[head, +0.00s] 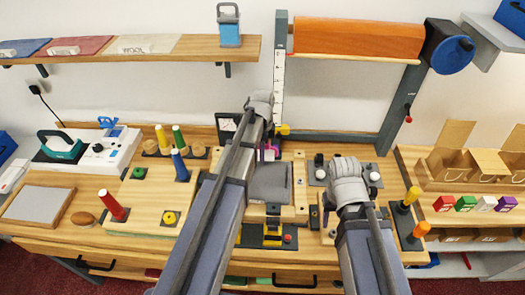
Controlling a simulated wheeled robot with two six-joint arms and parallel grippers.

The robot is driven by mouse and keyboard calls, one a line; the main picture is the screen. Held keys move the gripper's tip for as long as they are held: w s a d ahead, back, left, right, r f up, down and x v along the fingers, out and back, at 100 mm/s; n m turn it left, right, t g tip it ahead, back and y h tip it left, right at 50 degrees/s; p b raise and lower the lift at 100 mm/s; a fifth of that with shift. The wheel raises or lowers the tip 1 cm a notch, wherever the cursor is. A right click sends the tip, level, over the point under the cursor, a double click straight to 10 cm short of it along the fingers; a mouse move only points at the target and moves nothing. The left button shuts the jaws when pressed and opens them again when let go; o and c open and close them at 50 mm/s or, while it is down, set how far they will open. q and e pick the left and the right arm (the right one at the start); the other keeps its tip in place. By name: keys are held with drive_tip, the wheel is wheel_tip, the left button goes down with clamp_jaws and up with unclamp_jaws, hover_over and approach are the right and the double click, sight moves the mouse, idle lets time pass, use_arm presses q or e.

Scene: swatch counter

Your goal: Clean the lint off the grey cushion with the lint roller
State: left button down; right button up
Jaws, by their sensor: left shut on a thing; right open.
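The grey cushion (270,184) lies on a light wooden board (300,202) in the middle of the counter, partly covered by my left arm. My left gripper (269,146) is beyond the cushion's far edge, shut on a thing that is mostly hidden. Purple and yellow parts show there, probably of the lint roller (270,154). I cannot tell whether it touches the cushion. Lint is too small to make out. My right gripper (329,204) is open, right of the cushion, and largely hidden by its own wrist.
A yellow and black device (271,236) sits in front of the cushion. Yellow and orange spools (411,196) and a wooden box (447,166) are at the right.

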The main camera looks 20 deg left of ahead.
use_arm(q)
wheel_tip(320, 180, up, 3)
drive_tip(key=p, duration=0.3)
idle(0.4)
drive_tip(key=shift+d, duration=0.1)
